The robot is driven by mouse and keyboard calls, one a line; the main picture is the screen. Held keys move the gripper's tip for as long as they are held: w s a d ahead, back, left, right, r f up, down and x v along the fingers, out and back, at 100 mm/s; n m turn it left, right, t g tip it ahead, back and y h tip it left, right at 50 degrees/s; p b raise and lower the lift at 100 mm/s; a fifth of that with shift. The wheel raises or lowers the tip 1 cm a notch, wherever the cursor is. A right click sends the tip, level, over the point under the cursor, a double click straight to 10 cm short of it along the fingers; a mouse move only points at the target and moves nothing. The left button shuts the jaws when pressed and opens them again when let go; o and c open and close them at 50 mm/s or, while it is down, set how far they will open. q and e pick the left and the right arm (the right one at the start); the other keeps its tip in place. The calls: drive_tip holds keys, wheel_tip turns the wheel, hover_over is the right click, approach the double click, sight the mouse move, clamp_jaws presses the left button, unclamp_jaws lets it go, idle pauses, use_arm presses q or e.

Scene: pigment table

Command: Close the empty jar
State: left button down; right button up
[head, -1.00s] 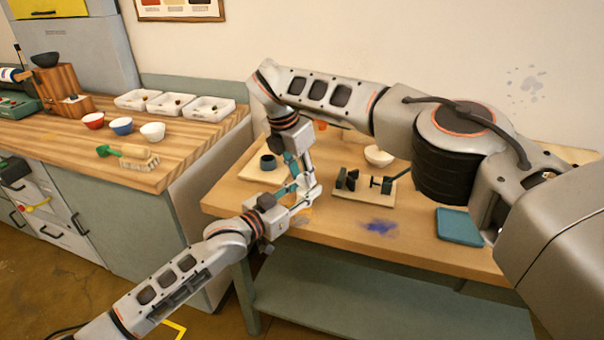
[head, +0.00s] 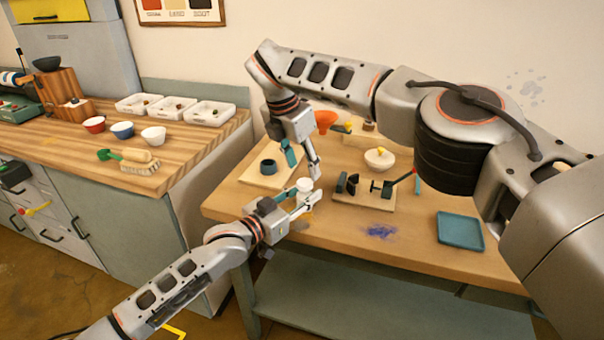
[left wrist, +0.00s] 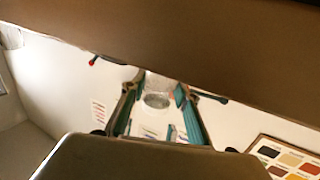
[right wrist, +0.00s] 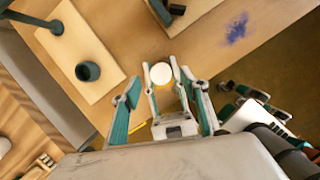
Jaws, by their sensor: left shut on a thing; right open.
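The jar (left wrist: 157,88) is clear glass and sits between the fingers of my left gripper (head: 303,196), which is shut on it above the near edge of the table. A round white lid (head: 304,184) shows on top of the jar. The lid also shows face-on in the right wrist view (right wrist: 161,73). My right gripper (head: 303,164) is open and empty, close above the lid. Whether the lid is seated fully cannot be told. The jar's body is mostly hidden by the left fingers in the head view.
A board with a dark teal cup (head: 268,166) lies left of the grippers. A board with a black clamp (head: 362,190) lies right, near a white bowl (head: 379,160). A teal tray (head: 460,231) is at the right. An orange funnel (head: 325,120) stands behind.

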drive_tip(key=shift+a+r, duration=0.1)
drive_tip(key=shift+r, duration=0.1)
drive_tip(key=o, duration=0.6)
